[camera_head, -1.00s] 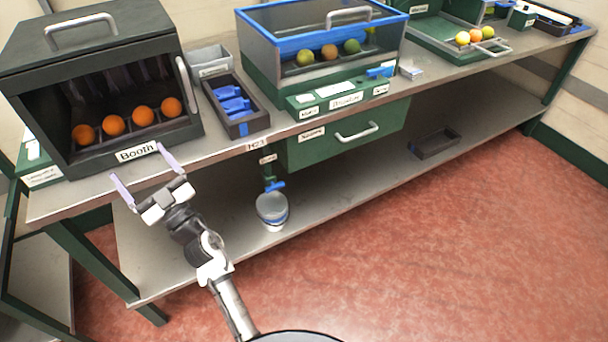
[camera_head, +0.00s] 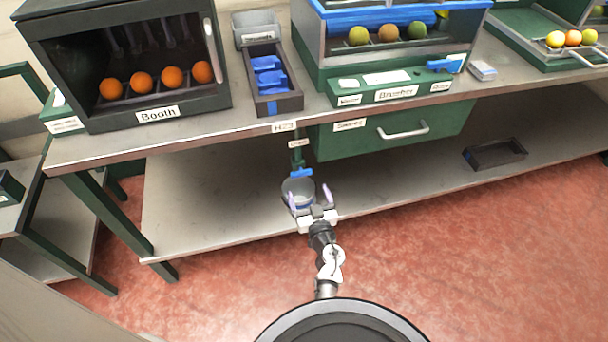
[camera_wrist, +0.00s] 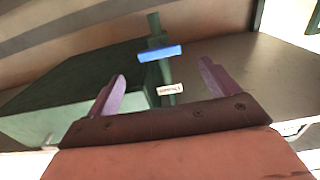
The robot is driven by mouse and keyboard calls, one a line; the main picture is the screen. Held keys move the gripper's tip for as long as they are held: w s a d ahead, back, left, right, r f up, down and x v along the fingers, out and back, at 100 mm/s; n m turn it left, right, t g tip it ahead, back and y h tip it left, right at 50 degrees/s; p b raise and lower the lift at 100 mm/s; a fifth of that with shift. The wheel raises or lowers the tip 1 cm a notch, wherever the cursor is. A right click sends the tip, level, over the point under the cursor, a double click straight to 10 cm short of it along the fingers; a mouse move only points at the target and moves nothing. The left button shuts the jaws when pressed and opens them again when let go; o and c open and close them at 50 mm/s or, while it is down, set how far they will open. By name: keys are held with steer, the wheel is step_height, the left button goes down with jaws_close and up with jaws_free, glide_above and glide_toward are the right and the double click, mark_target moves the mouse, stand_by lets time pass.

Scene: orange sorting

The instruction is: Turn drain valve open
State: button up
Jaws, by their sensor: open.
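The drain valve has a blue handle (camera_head: 301,173) on a green pipe (camera_head: 297,158) under the bench front, below a small label. The handle lies roughly crosswise to the pipe. It also shows in the wrist view, as a blue bar (camera_wrist: 160,53) ahead of my fingers and between them. A grey bucket (camera_head: 297,188) stands on the lower shelf below the valve. My gripper (camera_head: 312,198) is open and empty, with its pale purple fingers apart; in the head view it overlaps the bucket. In the wrist view the fingers (camera_wrist: 161,88) do not touch the handle.
The bench edge with an H23 label (camera_head: 284,126) is above the valve. A green drawer (camera_head: 390,131) with a metal handle hangs to the right. The lower shelf (camera_head: 215,215) is largely clear, with a dark tray (camera_head: 495,153) farther right.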

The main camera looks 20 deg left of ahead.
mark_target(302, 176)
steer(key=b+x, duration=0.2)
steer(key=x, duration=0.7)
steer(key=shift+b, duration=0.4)
steer(key=shift+c, duration=0.5)
steer(key=c, duration=0.9)
steer(key=shift+r+n, duration=0.1)
steer(key=shift+n, duration=0.2)
steer(key=n+p, duration=0.2)
steer(key=n, duration=0.2)
steer(key=shift+n, duration=0.3)
steer(key=n, duration=0.6)
steer(key=shift+n+p, duration=0.3)
steer(key=shift+p, duration=0.1)
